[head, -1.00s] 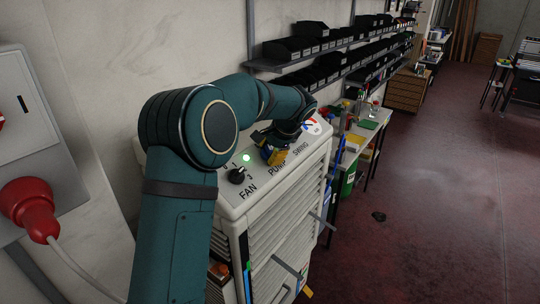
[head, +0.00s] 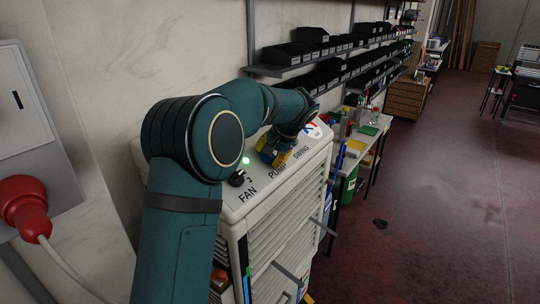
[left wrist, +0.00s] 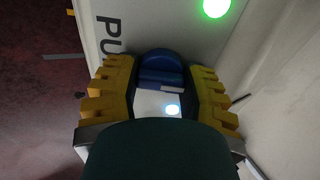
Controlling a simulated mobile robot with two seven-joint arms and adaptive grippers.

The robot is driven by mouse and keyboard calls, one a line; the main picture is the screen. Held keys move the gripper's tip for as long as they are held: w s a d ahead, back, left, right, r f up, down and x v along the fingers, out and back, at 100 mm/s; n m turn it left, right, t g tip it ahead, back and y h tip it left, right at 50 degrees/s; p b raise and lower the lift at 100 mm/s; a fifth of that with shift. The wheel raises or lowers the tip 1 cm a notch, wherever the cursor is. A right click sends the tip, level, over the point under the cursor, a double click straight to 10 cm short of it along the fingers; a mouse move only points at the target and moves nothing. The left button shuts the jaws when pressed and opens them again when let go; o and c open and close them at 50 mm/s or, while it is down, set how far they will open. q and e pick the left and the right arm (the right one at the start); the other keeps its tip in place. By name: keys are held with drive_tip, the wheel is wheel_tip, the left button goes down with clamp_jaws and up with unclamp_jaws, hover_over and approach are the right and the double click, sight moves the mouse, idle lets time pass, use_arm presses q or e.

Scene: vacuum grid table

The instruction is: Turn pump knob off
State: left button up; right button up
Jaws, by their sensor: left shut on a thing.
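The white machine's top panel (head: 236,210) carries the labels FAN, PUMP and SWING. My left gripper (head: 277,158), with yellow fingers, is at the panel by the PUMP label. In the left wrist view its fingers (left wrist: 163,88) are on both sides of a blue, rounded, knob-like piece (left wrist: 160,64), and they are shut on it. I take this to be the pump knob; in the head view the gripper largely hides that spot. The black fan knob (head: 237,178) stands free nearby. A green light (head: 246,160) glows by it and in the left wrist view (left wrist: 216,7). My right gripper is not in view.
A pale wall (head: 120,60) stands close behind the machine. A red plug (head: 24,205) with a cable is at the far left. Shelves of black bins (head: 320,72) and a cluttered table (head: 362,145) are beyond. The red floor at right is mostly open.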

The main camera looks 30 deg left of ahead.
use_arm(q)
drive_tip(key=shift+f, duration=0.1)
drive_tip(key=o, duration=1.2)
drive_tip(key=v, duration=1.2)
